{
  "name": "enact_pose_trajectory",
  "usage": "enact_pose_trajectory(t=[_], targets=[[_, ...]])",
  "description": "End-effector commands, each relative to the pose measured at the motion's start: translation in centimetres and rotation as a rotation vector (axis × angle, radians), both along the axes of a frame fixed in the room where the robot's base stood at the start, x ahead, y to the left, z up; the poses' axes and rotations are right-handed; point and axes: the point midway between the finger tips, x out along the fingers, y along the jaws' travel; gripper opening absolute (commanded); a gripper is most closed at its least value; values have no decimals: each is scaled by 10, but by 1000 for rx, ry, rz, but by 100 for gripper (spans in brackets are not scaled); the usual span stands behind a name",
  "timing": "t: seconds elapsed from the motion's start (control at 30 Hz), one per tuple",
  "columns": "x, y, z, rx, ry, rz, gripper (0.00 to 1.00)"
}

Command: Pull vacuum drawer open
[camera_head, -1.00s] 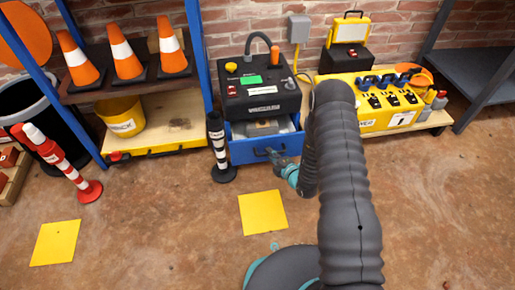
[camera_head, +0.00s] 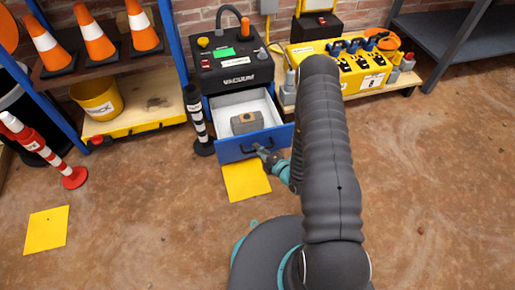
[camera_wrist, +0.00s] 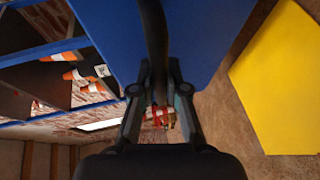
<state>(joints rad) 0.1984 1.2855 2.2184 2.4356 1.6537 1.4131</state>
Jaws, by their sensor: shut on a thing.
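The vacuum drawer (camera_head: 233,151) is a blue-fronted drawer with a pale inside, under the black vacuum unit (camera_head: 236,66). It stands well open, and a grey block with a tan top (camera_head: 246,122) lies in it. My gripper (camera_head: 264,151) is at the dark handle on the drawer's front. In the wrist view my gripper (camera_wrist: 158,75) is shut on the dark handle bar (camera_wrist: 154,35), with the blue drawer front (camera_wrist: 205,45) close by. The exact finger contact is small in the head view.
A black-and-white post (camera_head: 198,122) stands just left of the drawer. A yellow floor square (camera_head: 246,182) lies under and before its front. A blue-framed shelf with cones (camera_head: 98,44) is at left, and a yellow tool case (camera_head: 340,68) at right. Floor at right is clear.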

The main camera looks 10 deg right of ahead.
Motion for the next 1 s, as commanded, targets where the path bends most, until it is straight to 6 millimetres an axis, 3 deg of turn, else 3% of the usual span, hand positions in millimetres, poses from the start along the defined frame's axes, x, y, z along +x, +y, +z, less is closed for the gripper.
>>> enact_pose_trajectory(t=[0.2, 0.23, 0.3, 0.33, 0.73, 1.0], targets=[[0, -1, 0, 0, 0, -2, 0], [0, -1, 0, 0, 0, -2, 18], [1, -1, 0, 0, 0, -2, 35], [0, -1, 0, 0, 0, -2, 39], [-5, -4, 1, -1, 1, -2, 39], [-42, -26, 9, 1, 4, -6, 39]])
